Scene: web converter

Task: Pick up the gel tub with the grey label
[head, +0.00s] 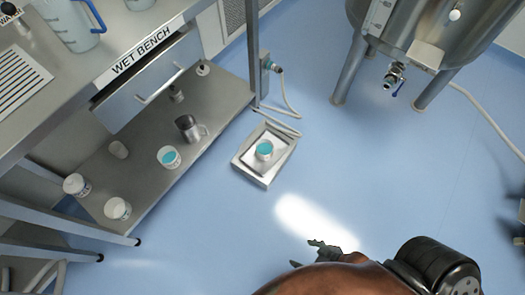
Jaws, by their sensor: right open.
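Several white tubs are in view, but the labels are too small for me to tell which one is grey. An open tub with teal gel (264,149) stands on the floor scale. Another open tub with teal gel (169,157) stands on the bench's lower shelf. Two tubs with pale tops, one at the shelf's left end (76,185) and one near its front edge (118,208), stand to its left. My right gripper (314,253) is open and empty over the floor, below and right of the scale, apart from every tub. My left gripper is out of view.
The scale (248,176) sits on the floor beside the wet bench (142,53). A steel jug (188,128) and small containers share the lower shelf (215,97). A steel tank (425,25) on legs stands at upper right. A cable (289,100) hangs behind the scale. The middle floor is clear.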

